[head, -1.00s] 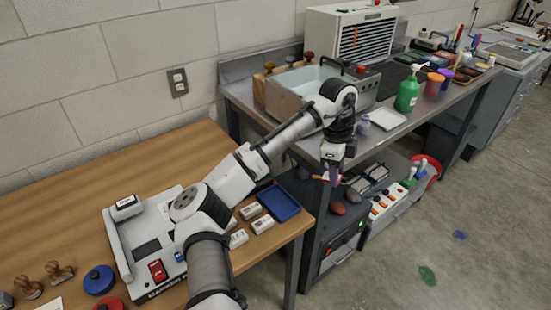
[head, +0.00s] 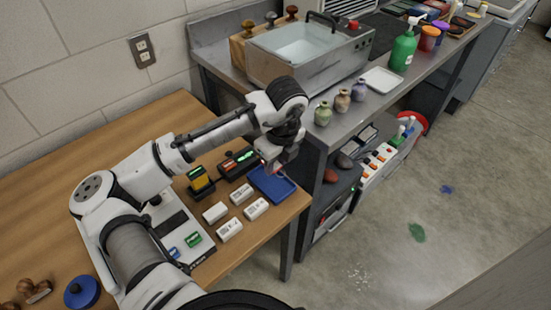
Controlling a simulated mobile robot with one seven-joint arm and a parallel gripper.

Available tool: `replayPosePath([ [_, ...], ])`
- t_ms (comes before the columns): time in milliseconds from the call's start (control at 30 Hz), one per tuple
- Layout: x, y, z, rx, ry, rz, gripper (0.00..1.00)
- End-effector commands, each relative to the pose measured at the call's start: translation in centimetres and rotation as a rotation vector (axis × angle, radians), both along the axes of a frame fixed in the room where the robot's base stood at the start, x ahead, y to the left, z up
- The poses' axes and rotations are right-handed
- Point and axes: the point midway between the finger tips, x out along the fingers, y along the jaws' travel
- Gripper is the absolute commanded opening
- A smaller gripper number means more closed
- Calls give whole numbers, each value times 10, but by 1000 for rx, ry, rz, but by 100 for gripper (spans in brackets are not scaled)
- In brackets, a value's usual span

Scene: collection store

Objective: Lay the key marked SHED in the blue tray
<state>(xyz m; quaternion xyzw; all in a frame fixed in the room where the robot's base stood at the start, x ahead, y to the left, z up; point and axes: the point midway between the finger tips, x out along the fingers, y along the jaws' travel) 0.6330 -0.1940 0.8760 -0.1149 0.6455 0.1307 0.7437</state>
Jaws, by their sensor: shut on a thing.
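The blue tray (head: 280,189) lies near the right edge of the wooden table, and its visible inside looks empty. My gripper (head: 268,168) points down over the tray's back left part. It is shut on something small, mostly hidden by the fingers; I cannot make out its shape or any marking. I cannot tell how high the fingertips are above the tray. No key marked SHED can be read in this view.
Several white labelled blocks (head: 229,230) lie left of the tray. A black device with a green display (head: 238,160) and a yellow item in a dark holder (head: 199,178) stand behind them. Several small vases (head: 342,101) stand on the metal bench (head: 330,142) to the right.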

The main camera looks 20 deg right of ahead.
Motion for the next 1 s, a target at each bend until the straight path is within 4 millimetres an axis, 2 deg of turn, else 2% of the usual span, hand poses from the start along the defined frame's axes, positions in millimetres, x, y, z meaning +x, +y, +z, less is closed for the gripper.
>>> replayPosePath([
  [100,0,0,-17,0,0,1,10],
  [600,0,0,-64,-1,2,1,10],
  [800,0,0,-74,0,0,1,10],
  [1000,0,0,-74,1,0,1,10],
])
